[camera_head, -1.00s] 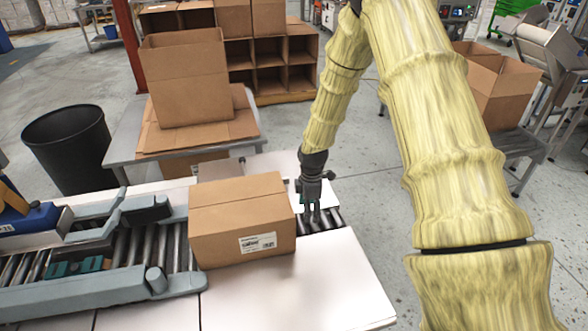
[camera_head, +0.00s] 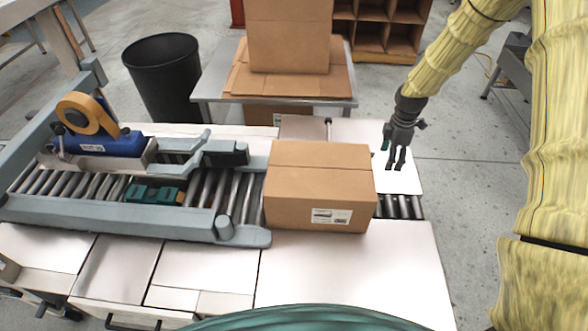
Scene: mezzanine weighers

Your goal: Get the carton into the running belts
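The carton (camera_head: 320,186) is a closed brown box with a white label on its front face. It sits on the rollers at the right end of the carton sealer, just right of the side rails. The sealer (camera_head: 125,219) has grey rails, teal parts between them and a tape head (camera_head: 100,144) with a roll of tan tape. Whether the belts are running cannot be told. My gripper (camera_head: 396,166) points down to the right of the carton, apart from it in the picture. Its dark fingers look slightly parted, with nothing between them.
A black bin (camera_head: 166,80) and a table with flat cardboard and an open box (camera_head: 290,35) stand behind the sealer. Short bare rollers (camera_head: 404,207) show right of the carton. The white tabletop (camera_head: 350,275) in front of it is clear.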

